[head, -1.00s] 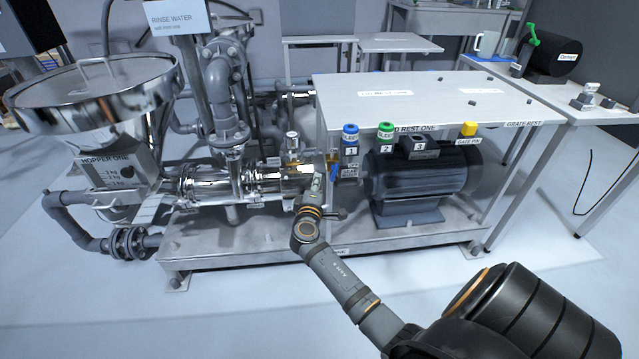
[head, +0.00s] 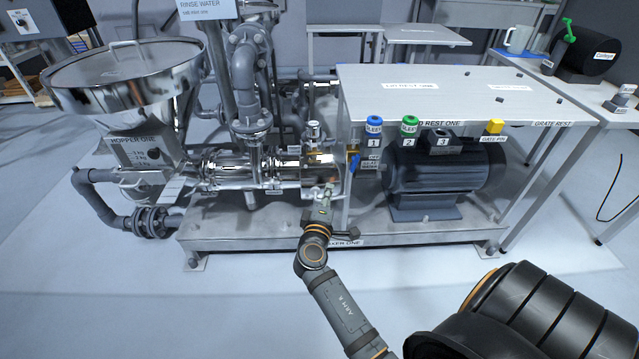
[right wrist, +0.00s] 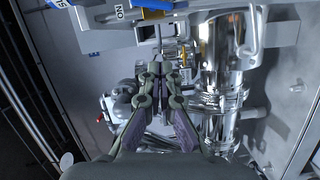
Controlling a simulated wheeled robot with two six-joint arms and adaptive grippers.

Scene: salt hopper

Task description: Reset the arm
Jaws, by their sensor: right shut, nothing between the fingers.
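My right gripper (head: 326,190) is at the front of the steel pipework, just left of the small blue valve handle (head: 355,164) and below the steel pipe body (head: 318,172). In the right wrist view its two fingers (right wrist: 160,72) are closed together with nothing between them. The polished pipe (right wrist: 222,85) passes to the right of the fingers in that view. I cannot tell whether the fingertips touch the pipe. My right arm is stretched forward from the bottom of the head view. My left gripper is not in view.
The steel hopper (head: 125,80) stands at the left. The grey-topped bench (head: 440,100) is right of the gripper, with the dark motor (head: 445,178) under its front edge. The skid base (head: 240,230) runs below. The floor (head: 200,310) in front is clear.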

